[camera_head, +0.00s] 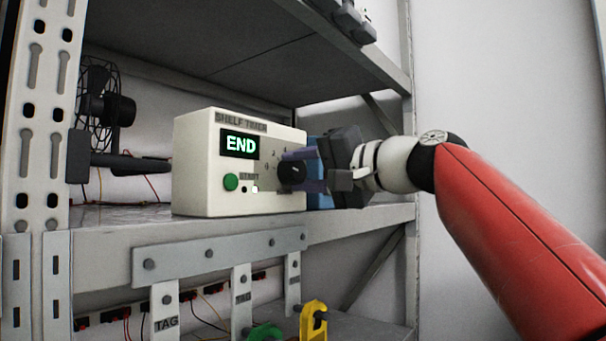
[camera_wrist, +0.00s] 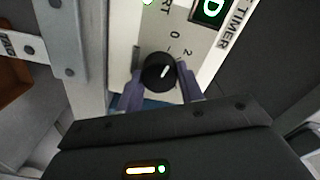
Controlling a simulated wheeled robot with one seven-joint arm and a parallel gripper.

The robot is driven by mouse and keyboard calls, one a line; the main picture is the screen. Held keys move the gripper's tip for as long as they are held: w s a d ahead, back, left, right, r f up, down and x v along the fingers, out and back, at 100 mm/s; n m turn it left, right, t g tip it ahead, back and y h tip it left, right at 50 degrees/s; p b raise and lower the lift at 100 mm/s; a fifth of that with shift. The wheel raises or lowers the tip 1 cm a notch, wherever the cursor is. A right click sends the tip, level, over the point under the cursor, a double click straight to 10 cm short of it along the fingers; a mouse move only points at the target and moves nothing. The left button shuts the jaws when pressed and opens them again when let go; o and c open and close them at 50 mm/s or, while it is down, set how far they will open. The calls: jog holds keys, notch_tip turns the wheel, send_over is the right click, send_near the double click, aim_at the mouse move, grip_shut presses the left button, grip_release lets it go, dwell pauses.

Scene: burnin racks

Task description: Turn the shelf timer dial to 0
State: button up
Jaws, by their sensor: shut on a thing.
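The cream shelf timer (camera_head: 190,165) stands on the shelf, its display (camera_head: 239,145) reading END in green. Its black round dial (camera_head: 291,177) is at the right of the front face, partly covered by my gripper. My gripper (camera_head: 298,165) reaches in from the right, its purple fingers at the dial. In the wrist view, the fingers (camera_wrist: 160,83) are shut on the dial (camera_wrist: 153,77), one on each side. The dial's white mark points up and right, seemingly between the printed 0 and 2. The far part of the scale is hidden.
A green START button (camera_head: 231,182) is left of the dial. A blue object (camera_head: 317,190) stands just behind the timer's right side. A black fan (camera_head: 104,105) is at left. A tagged rail (camera_head: 220,250) hangs below the shelf edge; an upper shelf (camera_head: 250,45) is overhead.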

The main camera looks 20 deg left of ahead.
jog(key=shift+f+n, duration=0.1)
jog(key=shift+n, duration=0.3)
jog(key=o, duration=1)
jog(key=b+v, duration=0.2)
jog(key=v, duration=0.5)
jog(key=shift+d, duration=0.4)
jog(key=shift+s, duration=0.15)
